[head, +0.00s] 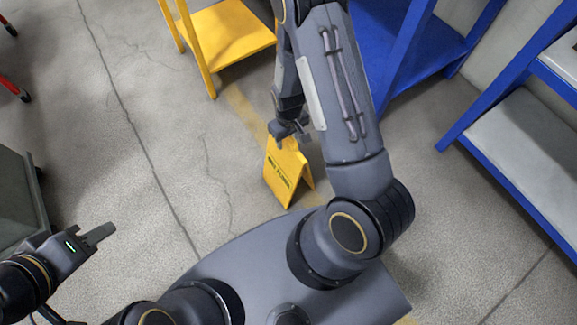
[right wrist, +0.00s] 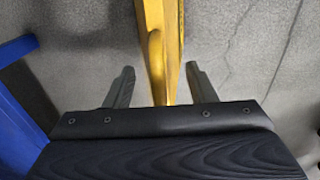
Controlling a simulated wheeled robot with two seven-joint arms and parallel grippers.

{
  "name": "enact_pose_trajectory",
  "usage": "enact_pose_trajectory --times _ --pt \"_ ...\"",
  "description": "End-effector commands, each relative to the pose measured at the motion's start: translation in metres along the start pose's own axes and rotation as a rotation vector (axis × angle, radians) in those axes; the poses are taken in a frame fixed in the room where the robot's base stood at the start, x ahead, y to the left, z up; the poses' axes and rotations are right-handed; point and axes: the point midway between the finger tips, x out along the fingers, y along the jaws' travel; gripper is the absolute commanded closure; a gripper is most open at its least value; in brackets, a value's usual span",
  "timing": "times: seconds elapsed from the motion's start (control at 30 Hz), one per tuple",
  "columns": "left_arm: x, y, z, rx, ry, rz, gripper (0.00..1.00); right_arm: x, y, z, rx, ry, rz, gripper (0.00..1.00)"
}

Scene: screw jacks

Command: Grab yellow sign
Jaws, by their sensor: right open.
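The yellow sign (head: 284,173) stands on the floor as a folded A-frame with dark lettering on its face, just in front of my base in the head view. My right gripper (head: 287,136) is at its top edge, reaching down from above. In the right wrist view the sign (right wrist: 163,45) runs between the two fingers of the right gripper (right wrist: 155,88). The fingers are open, with a gap on each side of the sign. My left gripper (head: 100,233) is at the lower left, far from the sign; its finger gap cannot be made out.
A yellow shelf unit (head: 232,32) stands behind the sign. Blue racks (head: 485,100) stand on the right, with another behind my right arm. A grey-green cabinet (head: 18,200) is at the left edge. The concrete floor (head: 150,130) left of the sign is clear.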

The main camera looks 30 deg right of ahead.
Motion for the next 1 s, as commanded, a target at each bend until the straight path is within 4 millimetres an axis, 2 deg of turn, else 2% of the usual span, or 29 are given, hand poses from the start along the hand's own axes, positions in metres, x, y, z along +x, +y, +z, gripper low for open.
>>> enact_pose_trajectory --times 0.03,0.1,0.37,0.77,1.0 --pt "0.007 -0.003 0.004 0.0 0.0 0.0 0.64 0.014 0.0 0.001 0.001 -0.004 0.0 0.49" --pt "0.009 -0.004 0.005 0.0 0.0 0.0 0.64 0.021 0.0 0.0 0.001 -0.002 0.0 0.49" --pt "0.009 -0.004 0.004 0.0 0.0 0.0 0.64 0.024 0.0 0.0 0.001 0.0 0.0 0.49" --pt "0.009 -0.004 0.004 0.0 0.0 0.0 0.64 0.023 0.0 0.0 0.001 0.0 0.0 1.0" --pt "0.009 -0.004 0.004 0.0 0.0 0.0 0.64 0.023 0.0 0.0 0.001 -0.001 -0.001 1.0"
